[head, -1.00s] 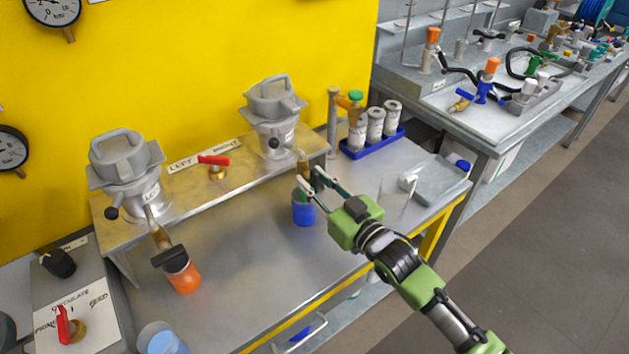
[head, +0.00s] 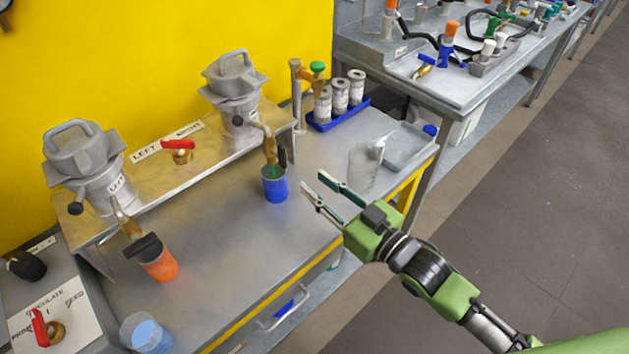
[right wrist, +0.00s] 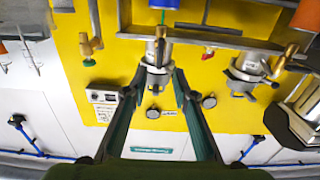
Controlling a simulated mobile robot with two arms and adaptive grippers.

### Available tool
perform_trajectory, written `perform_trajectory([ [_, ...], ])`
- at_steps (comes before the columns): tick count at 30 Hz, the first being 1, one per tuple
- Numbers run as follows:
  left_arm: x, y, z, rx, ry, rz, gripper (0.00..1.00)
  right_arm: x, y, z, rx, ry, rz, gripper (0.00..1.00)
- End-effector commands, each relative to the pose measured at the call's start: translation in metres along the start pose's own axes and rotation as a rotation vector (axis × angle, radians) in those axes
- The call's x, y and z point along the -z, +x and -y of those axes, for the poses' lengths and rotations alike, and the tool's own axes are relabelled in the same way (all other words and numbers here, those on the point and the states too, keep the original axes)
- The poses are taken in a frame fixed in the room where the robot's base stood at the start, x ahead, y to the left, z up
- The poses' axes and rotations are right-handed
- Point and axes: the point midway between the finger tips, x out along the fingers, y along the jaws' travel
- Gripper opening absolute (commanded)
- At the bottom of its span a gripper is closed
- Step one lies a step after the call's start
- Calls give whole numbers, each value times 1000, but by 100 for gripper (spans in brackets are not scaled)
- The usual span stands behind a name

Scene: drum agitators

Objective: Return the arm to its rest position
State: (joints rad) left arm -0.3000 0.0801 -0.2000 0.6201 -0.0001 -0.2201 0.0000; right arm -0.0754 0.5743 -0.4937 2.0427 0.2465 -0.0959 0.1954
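My right gripper (head: 313,182) is open and empty, in the air right of the blue cup (head: 275,188) and apart from it. The right wrist view shows its two fingers (right wrist: 150,92) spread wide, with nothing between them. The blue cup stands on the bench under the spout of the right drum (head: 235,95). A green streak (head: 273,171) shows between that spout and the cup. My left gripper is not in view.
An orange cup (head: 160,264) stands under the left drum's (head: 85,165) spout. A clear beaker (head: 364,168) and a grey tray (head: 405,148) are beyond my gripper. A blue rack (head: 338,120) holds metal cylinders. Open floor (head: 530,200) lies to the right.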

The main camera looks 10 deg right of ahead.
Motion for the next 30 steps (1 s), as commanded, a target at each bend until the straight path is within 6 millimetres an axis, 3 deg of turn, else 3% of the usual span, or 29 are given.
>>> perform_trajectory([
  [14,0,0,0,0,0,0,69,-2,0,0,-5,2,10,26],
  [19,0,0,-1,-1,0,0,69,-26,-10,2,-59,16,130,26],
  [23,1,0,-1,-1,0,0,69,-61,-34,2,-136,41,315,26],
  [26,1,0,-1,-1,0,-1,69,-89,-62,0,-198,65,474,26],
  [30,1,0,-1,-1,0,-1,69,-126,-116,2,-277,112,706,26],
])
